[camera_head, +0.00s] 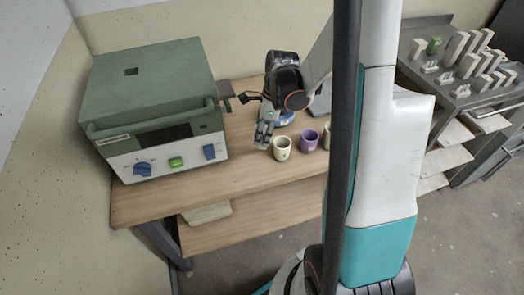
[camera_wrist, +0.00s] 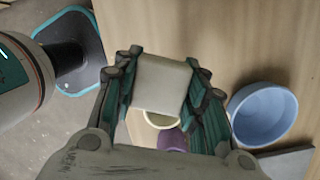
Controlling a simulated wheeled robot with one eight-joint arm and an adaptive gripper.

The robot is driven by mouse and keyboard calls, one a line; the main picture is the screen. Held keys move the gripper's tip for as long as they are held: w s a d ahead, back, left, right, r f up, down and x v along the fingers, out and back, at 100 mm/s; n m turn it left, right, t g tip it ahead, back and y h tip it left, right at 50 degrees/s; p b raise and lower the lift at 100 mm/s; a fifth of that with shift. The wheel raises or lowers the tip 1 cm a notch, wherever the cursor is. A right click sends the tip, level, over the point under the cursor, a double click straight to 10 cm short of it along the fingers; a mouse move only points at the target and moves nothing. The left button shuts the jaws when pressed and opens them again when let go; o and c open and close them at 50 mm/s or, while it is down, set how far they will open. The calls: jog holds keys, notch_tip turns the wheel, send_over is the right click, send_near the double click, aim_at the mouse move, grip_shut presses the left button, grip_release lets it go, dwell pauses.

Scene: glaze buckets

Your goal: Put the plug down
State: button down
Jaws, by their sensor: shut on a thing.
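My gripper (camera_head: 264,138) is over the wooden table, to the left of the cream cup. In the wrist view my gripper (camera_wrist: 162,92) is shut on a pale, block-shaped plug (camera_wrist: 162,82), its fingers on both sides of it. The plug is hard to make out in the head view. A gap between plug and table cannot be judged.
A green kiln (camera_head: 150,85) with a dark square hole (camera_head: 131,71) in its top stands on the table (camera_head: 215,185) at left. A cream cup (camera_head: 282,149), purple cup (camera_head: 309,141) and blue bowl (camera_wrist: 262,113) stand nearby. A metal shelf (camera_head: 440,75) holds pale blocks at right.

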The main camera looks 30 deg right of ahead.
aim_at(263, 148)
jog(key=shift+f+b, duration=1.15)
jog(key=shift+f, duration=2.35)
jog(key=shift+f, duration=0.2)
jog(key=c, duration=1)
grip_release()
jog(key=shift+r, duration=0.1)
jog(key=shift+r, duration=0.1)
jog(key=r+p, duration=0.1)
jog(key=r, duration=0.3)
jog(key=d+r+p, duration=0.1)
jog(key=r+p, duration=0.1)
jog(key=r, duration=0.2)
jog(key=s+d+r+p, duration=0.1)
jog(key=r, duration=0.2)
jog(key=shift+d+r+p, duration=0.1)
jog(key=shift+r+p, duration=0.2)
jog(key=shift+r, duration=0.1)
